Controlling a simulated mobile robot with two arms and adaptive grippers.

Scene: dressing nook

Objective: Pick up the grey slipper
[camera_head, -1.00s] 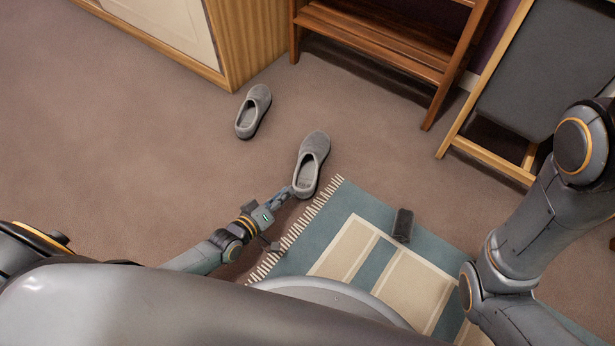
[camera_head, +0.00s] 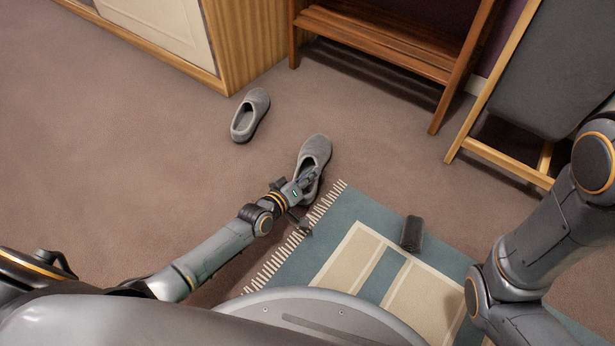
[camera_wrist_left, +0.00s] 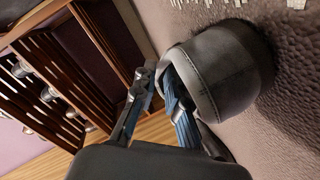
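Two grey slippers lie on the carpet in the head view. The nearer grey slipper (camera_head: 316,149) has its toe pointing away and its opening toward me. The other grey slipper (camera_head: 251,115) lies farther left. My left gripper (camera_head: 309,178) is at the nearer slipper's opening and covers part of its heel end. In the left wrist view, the slipper (camera_wrist_left: 235,70) is close up. The two fingers of my left gripper (camera_wrist_left: 158,88) stand apart, one overlapping the slipper's opening. I cannot tell whether they touch it.
A fringed blue and cream rug (camera_head: 345,222) lies just right of the nearer slipper, with a small dark object (camera_head: 412,233) on it. A wooden rack (camera_head: 385,45), a cabinet (camera_head: 235,45) and a wood-framed grey panel (camera_head: 545,85) stand behind. Carpet on the left is clear.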

